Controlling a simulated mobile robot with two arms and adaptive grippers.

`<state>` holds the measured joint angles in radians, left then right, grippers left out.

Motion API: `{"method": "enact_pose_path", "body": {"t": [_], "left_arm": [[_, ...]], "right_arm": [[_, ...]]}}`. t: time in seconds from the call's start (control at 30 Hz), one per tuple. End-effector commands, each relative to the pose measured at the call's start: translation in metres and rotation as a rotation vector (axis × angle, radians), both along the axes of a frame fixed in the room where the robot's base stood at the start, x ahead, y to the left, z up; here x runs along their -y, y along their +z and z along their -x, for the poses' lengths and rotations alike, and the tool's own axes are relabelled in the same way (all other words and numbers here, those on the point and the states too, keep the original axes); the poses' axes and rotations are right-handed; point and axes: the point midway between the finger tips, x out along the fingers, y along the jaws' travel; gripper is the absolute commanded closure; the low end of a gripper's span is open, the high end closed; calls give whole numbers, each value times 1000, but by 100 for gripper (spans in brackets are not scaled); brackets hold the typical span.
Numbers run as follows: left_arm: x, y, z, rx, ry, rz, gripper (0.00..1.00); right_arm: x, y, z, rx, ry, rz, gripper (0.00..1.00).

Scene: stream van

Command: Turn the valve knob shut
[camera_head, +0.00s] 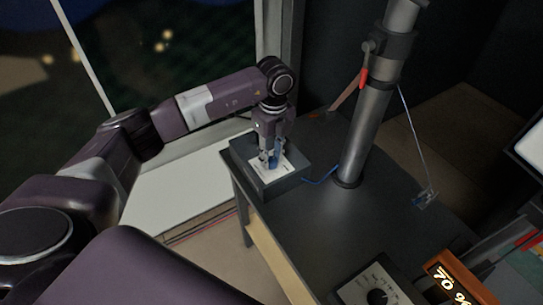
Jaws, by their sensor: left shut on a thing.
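My left gripper (272,161) points down over a dark box (287,184) with a white top plate, at the table's far left corner. It is shut on the valve knob (279,152), of which only a bluish part shows between and beside the fingers. The fingers hide most of the knob, so its turn angle cannot be read. A blue line runs from the box's right side toward the pole. My right gripper is not in view.
A thick grey pole (368,120) with a red-handled clamp rises from the dark table (330,225), right of the box. A panel with a black dial (377,297) and an orange-framed lit display (452,284) stand at the front right. The table's middle is clear.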

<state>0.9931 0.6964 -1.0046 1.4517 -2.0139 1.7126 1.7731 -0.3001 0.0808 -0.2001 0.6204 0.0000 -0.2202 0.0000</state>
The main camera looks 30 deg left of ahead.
Motion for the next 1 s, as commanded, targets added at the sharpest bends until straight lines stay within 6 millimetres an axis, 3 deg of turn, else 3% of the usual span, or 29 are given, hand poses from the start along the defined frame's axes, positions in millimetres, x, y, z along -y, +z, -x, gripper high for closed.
{"method": "enact_pose_path", "body": {"t": [0.5,1.0], "left_arm": [[-1,2,-1,4,382,-1,99],[-1,2,-1,6,480,0,99]], "right_arm": [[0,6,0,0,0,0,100],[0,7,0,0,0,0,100]]}}
